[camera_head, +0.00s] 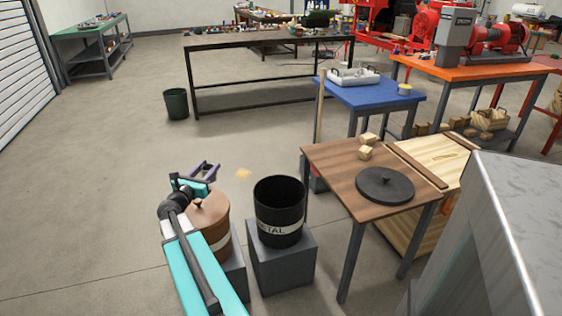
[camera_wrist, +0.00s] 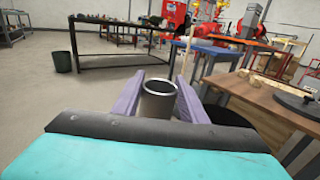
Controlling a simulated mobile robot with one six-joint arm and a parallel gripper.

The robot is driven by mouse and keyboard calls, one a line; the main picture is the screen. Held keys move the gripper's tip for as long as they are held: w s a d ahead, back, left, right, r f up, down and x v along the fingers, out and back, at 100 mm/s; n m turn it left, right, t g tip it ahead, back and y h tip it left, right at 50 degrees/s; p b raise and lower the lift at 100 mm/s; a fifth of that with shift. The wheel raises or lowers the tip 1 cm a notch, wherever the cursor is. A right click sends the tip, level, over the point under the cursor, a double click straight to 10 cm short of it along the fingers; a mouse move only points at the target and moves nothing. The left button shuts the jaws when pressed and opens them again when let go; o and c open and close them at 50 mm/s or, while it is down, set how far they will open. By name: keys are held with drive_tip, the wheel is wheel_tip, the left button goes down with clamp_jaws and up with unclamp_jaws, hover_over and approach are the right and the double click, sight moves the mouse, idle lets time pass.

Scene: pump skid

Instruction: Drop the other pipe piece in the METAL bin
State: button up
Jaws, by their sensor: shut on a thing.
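The METAL bin (camera_head: 279,215) is an open black bin with a white label, standing on a grey block. In the wrist view its dark round shape (camera_wrist: 228,115) shows to the right of my gripper, partly behind the right finger. My gripper (camera_head: 207,169), with purple fingers, is to the left of the METAL bin, near a lidded brown bin. In the wrist view my gripper (camera_wrist: 158,84) is shut on a short grey pipe piece (camera_wrist: 158,104) with a bright rim and a hollow top. The pipe piece cannot be made out in the head view.
The brown bin (camera_head: 209,222) has its lid on. A wooden table (camera_head: 335,172) to the right of the METAL bin carries a round dark lid (camera_head: 384,187) and small wooden blocks (camera_head: 367,145). A pale patch (camera_head: 243,174) lies on the open floor behind the bins.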

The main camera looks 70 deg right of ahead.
drive_tip(key=s+d+f+m+g+b, duration=0.1)
drive_tip(key=s+d+g, duration=0.1)
drive_tip(key=s+d, duration=0.7)
drive_tip(key=s+d+f+m+g+b, duration=0.1)
drive_tip(key=s+d+g, duration=0.1)
drive_tip(key=s+d, duration=0.7)
drive_tip(key=s, duration=0.4)
drive_tip(key=shift+s+m, duration=0.3)
drive_tip(key=shift+f, duration=0.1)
drive_tip(key=shift+f+b, duration=2.25)
drive_tip(key=shift+f, duration=0.7)
drive_tip(key=o, duration=1.2)
